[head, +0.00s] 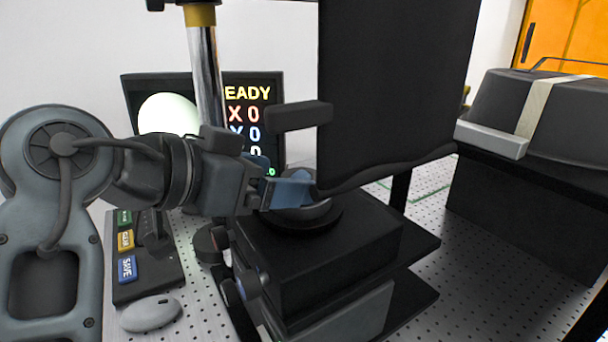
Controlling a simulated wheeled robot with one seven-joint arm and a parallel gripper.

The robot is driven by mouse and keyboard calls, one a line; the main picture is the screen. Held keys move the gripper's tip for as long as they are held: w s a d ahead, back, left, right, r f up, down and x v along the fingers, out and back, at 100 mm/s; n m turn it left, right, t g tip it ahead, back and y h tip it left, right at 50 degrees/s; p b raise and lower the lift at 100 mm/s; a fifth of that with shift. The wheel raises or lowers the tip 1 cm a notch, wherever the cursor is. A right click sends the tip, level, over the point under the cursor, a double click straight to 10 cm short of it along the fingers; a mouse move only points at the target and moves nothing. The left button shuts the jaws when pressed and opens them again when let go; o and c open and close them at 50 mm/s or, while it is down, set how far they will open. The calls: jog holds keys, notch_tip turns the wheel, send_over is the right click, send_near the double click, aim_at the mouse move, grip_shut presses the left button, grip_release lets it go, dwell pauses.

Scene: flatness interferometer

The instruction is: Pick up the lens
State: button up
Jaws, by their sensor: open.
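What seems to be the lens (312,212) is a round grey piece lying in a dark ring on top of the black stage (330,250), under the dark column of the instrument. My gripper (292,188) reaches in from the left, with blue fingers just above and in front of the round piece. The fingers hide much of it. The gripper is open, and nothing shows between its fingers. I cannot tell whether a finger touches the piece.
The large black instrument housing (395,90) hangs close over the stage. A chrome post (207,80) stands behind my arm. A monitor (255,115), a button panel (148,275) and a mouse (151,313) are at left. A grey case (570,115) sits at right. The perforated table (455,225) has clear room.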

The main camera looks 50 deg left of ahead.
aim_at(295, 177)
jog(key=shift+p+x, duration=0.4)
jog(key=shift+x, duration=1.45)
jog(key=shift+a, duration=0.1)
jog(key=shift+c, duration=0.4)
jog(key=shift+r, duration=0.1)
jog(key=c, duration=1.2)
notch_tip(295, 177, up, 10)
jog(key=p, duration=0.2)
jog(key=shift+p, duration=0.35)
